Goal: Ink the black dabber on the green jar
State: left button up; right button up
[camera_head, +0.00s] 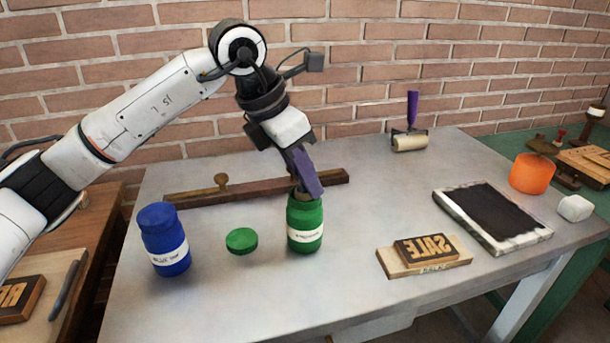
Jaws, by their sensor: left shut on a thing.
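The green jar (304,236) stands upright and open on the grey table, with a pale label. Its green lid (242,240) lies on the table to its left. My left gripper (304,190) points down at the jar's mouth and is shut on the black dabber. The fingers hide most of the dabber, and its lower end is at or inside the jar's mouth; I cannot tell how deep. My right gripper is not in view.
A closed blue jar (164,240) stands at the left. A wooden bar (245,190) lies behind the jars. A SALE block (426,250), a black slab (493,214), an orange cylinder (532,173) and a roller (410,141) are to the right. The front middle is clear.

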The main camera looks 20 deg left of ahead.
pick_arm(q)
jog(key=shift+s+f, duration=0.1)
jog(key=shift+f, duration=0.15)
jog(key=shift+r+p, duration=1.55)
jog(key=shift+r, duration=0.5)
